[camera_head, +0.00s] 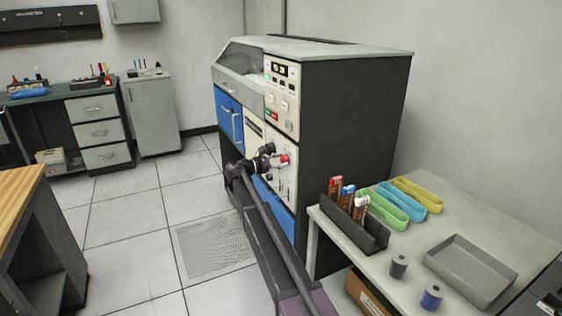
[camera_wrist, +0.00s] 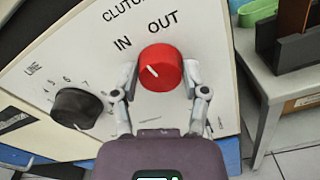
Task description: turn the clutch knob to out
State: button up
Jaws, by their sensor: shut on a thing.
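The red clutch knob (camera_wrist: 161,66) is on a white panel (camera_wrist: 222,72), below the printed words IN and OUT. Its white mark points up and left, more toward IN than OUT. My gripper (camera_wrist: 162,84) has one finger on each side of the knob and is shut on it. In the head view, the red knob (camera_head: 285,159) shows at the end of my gripper (camera_head: 279,160), on the lower front panel of the dark machine (camera_head: 340,110). The fingers partly cover the knob's sides.
A black LINE knob (camera_wrist: 76,108) is left of my gripper on the same panel. The floor to the left is clear.

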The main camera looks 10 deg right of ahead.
jog(key=m, duration=0.3)
jog(key=shift+w+m, duration=0.1)
jog(key=shift+m, duration=0.3)
jog(key=shift+d+m, duration=0.1)
jog(key=shift+m, duration=1.7)
jog(key=o, duration=1.2)
jog(key=shift+f, duration=0.1)
jog(key=shift+c, duration=0.2)
jog(key=shift+s+a, duration=0.25)
jog(key=shift+a, duration=0.1)
jog(key=v, duration=1.1)
